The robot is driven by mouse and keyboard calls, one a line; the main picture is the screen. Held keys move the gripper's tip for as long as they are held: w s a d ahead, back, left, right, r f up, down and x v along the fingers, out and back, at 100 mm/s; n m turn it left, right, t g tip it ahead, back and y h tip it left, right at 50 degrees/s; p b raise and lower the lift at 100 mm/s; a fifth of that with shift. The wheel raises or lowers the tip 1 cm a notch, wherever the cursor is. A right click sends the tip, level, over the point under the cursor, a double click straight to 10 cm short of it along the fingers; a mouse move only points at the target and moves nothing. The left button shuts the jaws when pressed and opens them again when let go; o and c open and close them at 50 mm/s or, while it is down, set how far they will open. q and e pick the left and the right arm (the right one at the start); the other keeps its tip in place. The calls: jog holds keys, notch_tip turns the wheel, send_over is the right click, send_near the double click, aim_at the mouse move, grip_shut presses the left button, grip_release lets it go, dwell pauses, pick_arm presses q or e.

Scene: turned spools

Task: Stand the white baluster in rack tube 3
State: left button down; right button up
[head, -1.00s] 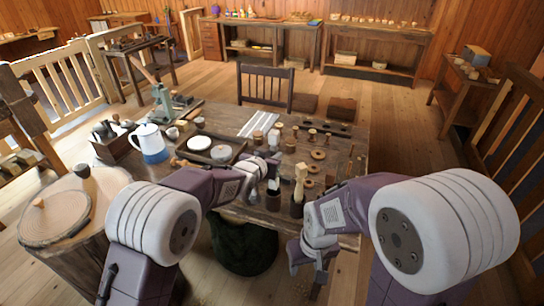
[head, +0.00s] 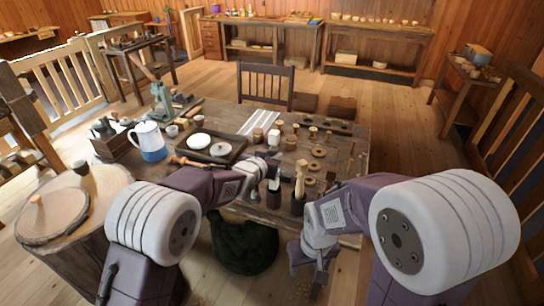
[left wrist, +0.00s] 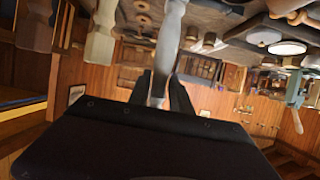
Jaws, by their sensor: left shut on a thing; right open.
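My left gripper (head: 270,166) is shut on the white baluster (head: 274,182) at the near edge of the table. In the left wrist view the baluster (left wrist: 170,40) runs as a pale grey-white shaft between the two dark fingers. In the head view its lower end is at a dark tube (head: 273,200); I cannot tell whether it is inside or just above. A second dark tube (head: 297,207) to the right holds a pale wooden baluster (head: 300,182). No tube numbers are readable. My right gripper (head: 318,280) is open and empty, low in front of the table.
A tray with white discs (head: 198,140) and a white-and-blue jug (head: 150,140) stand on the left of the table. Several small turned wooden pieces and rings (head: 318,153) lie behind the tubes. A chair (head: 265,82) stands at the far side.

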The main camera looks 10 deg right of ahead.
pick_arm(q)
jog(key=shift+f, duration=0.1)
jog(key=shift+f+b, duration=1.1)
jog(key=shift+f, duration=0.15)
jog(key=shift+f, duration=0.1)
notch_tip(320, 180, down, 3)
jog(key=b, duration=0.2)
jog(key=shift+b, duration=0.3)
jog(key=c, duration=1.1)
grip_release()
